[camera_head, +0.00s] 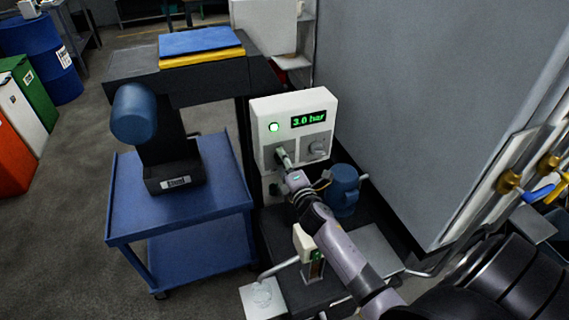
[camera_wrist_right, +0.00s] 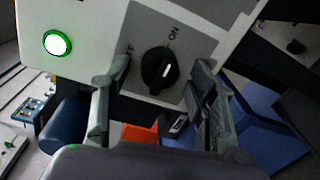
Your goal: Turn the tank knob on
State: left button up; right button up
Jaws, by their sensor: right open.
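A white control box (camera_head: 262,112) carries a lit green lamp (camera_head: 274,127), a display reading "3.0 bar" (camera_head: 309,121) and a grey panel. My right gripper (camera_head: 285,160) reaches the left part of that panel and covers what is there. An "ON" label is above the knob; another label is partly hidden by the left finger. My left gripper is not in view.
A blue motor-like cylinder (camera_head: 343,188) stands below the box. A blue cart (camera_head: 178,222) is on the left. A large grey cabinet wall (camera_head: 405,110) closes off the right, with blue and yellow valve handles beside it.

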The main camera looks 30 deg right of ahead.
jog(key=v, duration=1.2)
jog(key=shift+a, duration=0.1)
jog(key=s+a+f+m+g+y, duration=0.1)
jog(key=s+a+f+m+g, duration=0.3)
jog(key=s, duration=0.3)
jog(key=s+a+f+m+g+y, duration=0.2)
jog(key=s+a+m+g, duration=0.35)
jog(key=s, duration=0.25)
jog(key=s+a+f+m+g+y, duration=0.1)
jog(key=s+a+f+m+g, duration=0.2)
jog(key=s+a+m+g, duration=0.25)
jog(key=s+f, duration=0.2)
jog(key=f, duration=1.1)
jog(key=s+f, duration=0.2)
jog(key=f, duration=1.1)
jog(key=s+d+f, duration=0.3)
jog(key=s+f, duration=1.2)
jog(key=s, duration=0.1)
jog(key=shift+d+g, duration=0.4)
